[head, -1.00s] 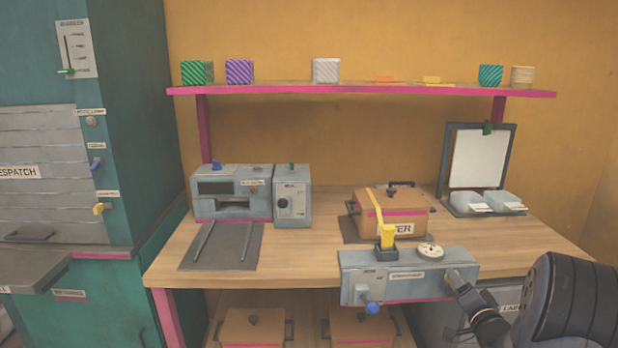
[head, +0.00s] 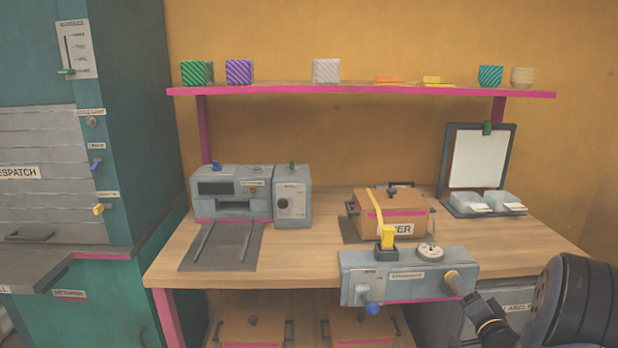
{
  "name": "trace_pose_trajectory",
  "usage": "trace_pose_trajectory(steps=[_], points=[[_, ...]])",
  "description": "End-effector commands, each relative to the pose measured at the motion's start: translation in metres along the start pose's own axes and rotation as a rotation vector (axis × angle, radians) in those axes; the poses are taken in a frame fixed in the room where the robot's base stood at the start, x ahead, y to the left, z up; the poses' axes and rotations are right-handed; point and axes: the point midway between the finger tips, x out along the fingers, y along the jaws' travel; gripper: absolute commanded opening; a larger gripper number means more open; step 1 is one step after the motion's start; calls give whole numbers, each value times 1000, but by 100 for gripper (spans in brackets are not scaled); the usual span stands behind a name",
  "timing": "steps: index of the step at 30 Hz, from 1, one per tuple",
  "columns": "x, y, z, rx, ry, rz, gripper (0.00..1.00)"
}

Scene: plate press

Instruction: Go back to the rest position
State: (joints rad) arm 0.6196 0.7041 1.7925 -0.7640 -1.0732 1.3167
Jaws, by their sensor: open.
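My gripper (head: 474,304) shows small at the lower right, at the end of my dark arm. It is open and empty, just below and right of the round tan knob (head: 452,281) on the right end of the grey control box (head: 410,262). It looks slightly apart from the knob. Its fingers are small and partly dark, so their detail is hard to make out.
The control box, with a yellow lever (head: 388,236) and blue knob (head: 372,307), sits at the front edge of the wooden bench (head: 300,265). A lidded brown box (head: 405,222) stands behind it. A grey machine (head: 232,195) stands left. A pink shelf (head: 350,90) runs above.

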Motion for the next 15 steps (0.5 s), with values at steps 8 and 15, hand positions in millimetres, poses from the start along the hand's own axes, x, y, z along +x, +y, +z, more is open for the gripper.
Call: trace_pose_trajectory(steps=[8, 15], points=[[31, 1, 10, -108, 0, -2, 50], [31, -2, 20, -305, 0, -1, 50]])
